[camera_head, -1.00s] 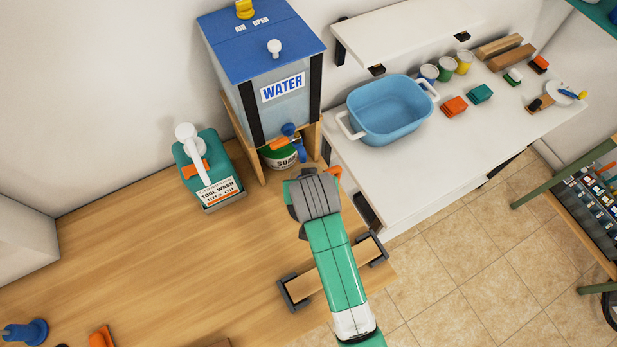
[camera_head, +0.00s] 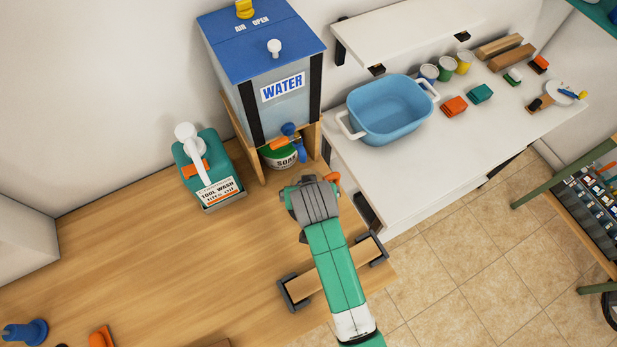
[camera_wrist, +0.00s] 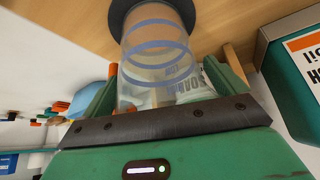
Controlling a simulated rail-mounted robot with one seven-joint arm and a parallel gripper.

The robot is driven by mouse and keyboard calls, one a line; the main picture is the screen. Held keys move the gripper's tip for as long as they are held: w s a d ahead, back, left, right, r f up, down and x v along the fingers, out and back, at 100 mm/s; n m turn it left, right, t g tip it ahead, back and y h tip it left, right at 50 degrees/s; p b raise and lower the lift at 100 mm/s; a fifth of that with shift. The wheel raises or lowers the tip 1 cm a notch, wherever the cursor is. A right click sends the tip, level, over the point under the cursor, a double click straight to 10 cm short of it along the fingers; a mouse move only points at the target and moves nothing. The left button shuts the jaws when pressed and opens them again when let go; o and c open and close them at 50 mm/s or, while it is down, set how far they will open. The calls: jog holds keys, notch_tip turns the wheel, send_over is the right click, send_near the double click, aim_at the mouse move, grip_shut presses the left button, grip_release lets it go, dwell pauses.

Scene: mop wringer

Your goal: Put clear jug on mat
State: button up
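In the wrist view, a clear jug (camera_wrist: 157,48) with several blue rings runs between the green fingers of my gripper (camera_wrist: 163,66). The left finger is close beside the jug; a gap shows between the jug and the right finger, so the gripper looks open around it. A dark round piece (camera_wrist: 118,15) is at the jug's far end, against the wood top; I cannot tell whether it is the jug's base or a mat. I cannot make out a separate mat.
A water tank (camera_head: 270,95) on a wooden stand has a soap tub (camera_head: 280,157) beneath it. A teal tool wash jug (camera_head: 208,165) stands left. A blue basin (camera_head: 388,110) sits on the white counter (camera_head: 450,140). The wooden worktop (camera_head: 150,260) is mostly clear at left and centre.

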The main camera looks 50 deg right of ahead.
jog(key=shift+r, duration=0.3)
jog(key=p+v, duration=0.1)
jog(key=v, duration=1)
jog(key=shift+a+r, duration=0.15)
jog(key=shift+r, duration=0.1)
jog(key=shift+s, duration=0.15)
